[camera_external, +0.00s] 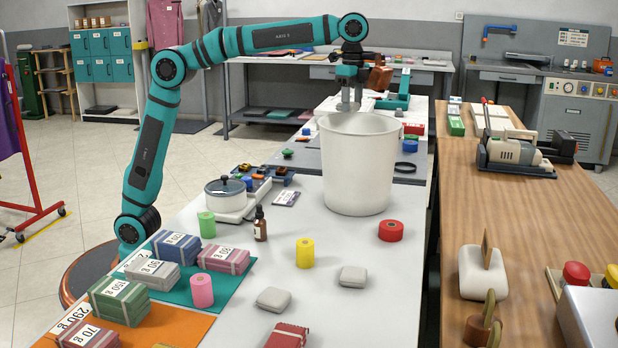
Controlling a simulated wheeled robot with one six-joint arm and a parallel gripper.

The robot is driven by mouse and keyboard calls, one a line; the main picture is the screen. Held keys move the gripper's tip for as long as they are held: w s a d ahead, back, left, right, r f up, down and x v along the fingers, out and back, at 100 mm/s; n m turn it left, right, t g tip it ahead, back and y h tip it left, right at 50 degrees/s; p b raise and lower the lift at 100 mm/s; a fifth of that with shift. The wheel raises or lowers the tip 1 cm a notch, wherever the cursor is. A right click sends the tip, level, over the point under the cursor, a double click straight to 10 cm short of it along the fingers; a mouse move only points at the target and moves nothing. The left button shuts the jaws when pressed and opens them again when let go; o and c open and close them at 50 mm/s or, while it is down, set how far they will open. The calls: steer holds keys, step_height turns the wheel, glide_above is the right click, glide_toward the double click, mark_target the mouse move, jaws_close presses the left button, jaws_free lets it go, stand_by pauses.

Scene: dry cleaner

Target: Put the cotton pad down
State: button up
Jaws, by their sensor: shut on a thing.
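My gripper (348,106) points down over the mouth of the tall white bin (357,172), near its back rim. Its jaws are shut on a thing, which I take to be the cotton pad. The pad is too small or too hidden between the fingers to make out. I cannot tell whether the fingertips are above the rim or behind it. Two pale grey, cushion-like pads lie on the white table (330,318): one at the front (273,299) and one to its right (352,276).
A yellow roll (305,252), a red roll (391,231), a brown dropper bottle (260,224) and a lidded pot (225,192) stand around the bin. Labelled cloth bundles (119,301) fill the front left. A wooden counter (540,215) runs along the right. Table space right of the pads is clear.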

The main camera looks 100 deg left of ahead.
mark_target(352, 103)
step_height(352, 103, down, 15)
steer(key=shift+f, duration=0.15)
stand_by(0.4)
steer(key=shift+f, duration=0.65)
steer(key=o, duration=1)
step_height(352, 103, up, 13)
steer(key=shift+f, duration=0.1)
steer(key=shift+r, duration=0.25)
